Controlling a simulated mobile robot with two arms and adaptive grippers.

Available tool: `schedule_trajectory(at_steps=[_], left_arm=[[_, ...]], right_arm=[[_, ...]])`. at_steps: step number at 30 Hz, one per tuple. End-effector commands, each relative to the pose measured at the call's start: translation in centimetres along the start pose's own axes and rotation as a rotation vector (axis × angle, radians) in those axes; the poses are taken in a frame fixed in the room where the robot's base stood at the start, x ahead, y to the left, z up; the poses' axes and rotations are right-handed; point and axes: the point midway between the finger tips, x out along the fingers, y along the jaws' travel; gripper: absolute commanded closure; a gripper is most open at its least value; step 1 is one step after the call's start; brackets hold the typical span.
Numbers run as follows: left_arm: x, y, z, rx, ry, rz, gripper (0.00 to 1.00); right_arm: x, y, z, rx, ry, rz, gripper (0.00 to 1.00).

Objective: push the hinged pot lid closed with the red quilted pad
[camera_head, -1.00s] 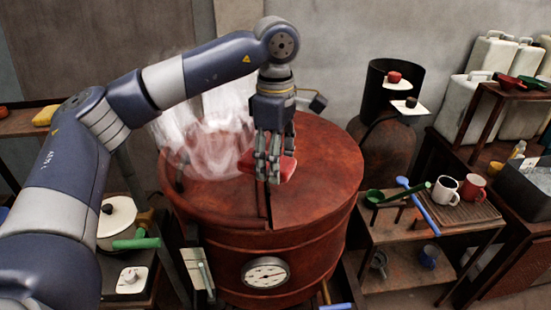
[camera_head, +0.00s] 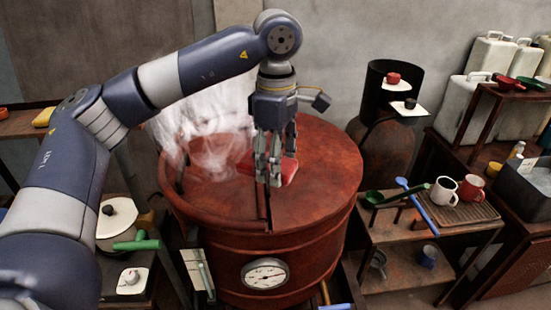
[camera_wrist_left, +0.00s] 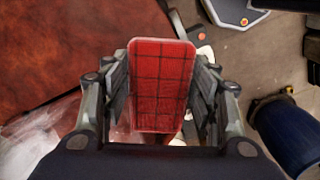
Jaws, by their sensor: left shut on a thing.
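The large rust-red pot (camera_head: 265,235) stands in the middle of the head view. Its round top is split by a seam, and the left section, the hinged lid (camera_head: 215,188), lies nearly level with the fixed right section. Steam hides part of the lid, so I cannot tell whether its edge is fully seated. My left gripper (camera_head: 270,182) points down over the top near the seam. It is shut on the red quilted pad (camera_head: 287,172), which also shows between the fingers in the left wrist view (camera_wrist_left: 160,85). Contact between pad and lid is unclear. My right gripper is out of view.
White steam (camera_head: 205,140) rises at the pot's left. A round gauge (camera_head: 265,273) is on its front. A low table (camera_head: 410,232) with mugs and scoops stands at the right. A side stand at the left carries a white-lidded pot (camera_head: 118,215) and a green-handled item (camera_head: 137,245).

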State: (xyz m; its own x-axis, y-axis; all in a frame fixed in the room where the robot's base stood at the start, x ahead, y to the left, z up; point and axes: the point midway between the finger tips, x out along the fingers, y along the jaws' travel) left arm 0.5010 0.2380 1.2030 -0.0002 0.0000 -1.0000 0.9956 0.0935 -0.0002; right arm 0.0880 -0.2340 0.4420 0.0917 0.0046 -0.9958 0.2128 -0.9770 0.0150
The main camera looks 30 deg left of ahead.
Motion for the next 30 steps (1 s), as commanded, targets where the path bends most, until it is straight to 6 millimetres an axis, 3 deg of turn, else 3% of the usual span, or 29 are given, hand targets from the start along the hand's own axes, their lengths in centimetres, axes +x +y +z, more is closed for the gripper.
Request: schedule_trajectory(at_steps=[13,30], left_arm=[[-2.9,-2.9,1.6,0.000,0.000,0.001,0.63],[-3.1,-3.3,1.8,-0.001,0.000,0.000,0.63]], right_arm=[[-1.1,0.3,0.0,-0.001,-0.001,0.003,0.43],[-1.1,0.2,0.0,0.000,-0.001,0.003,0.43]])
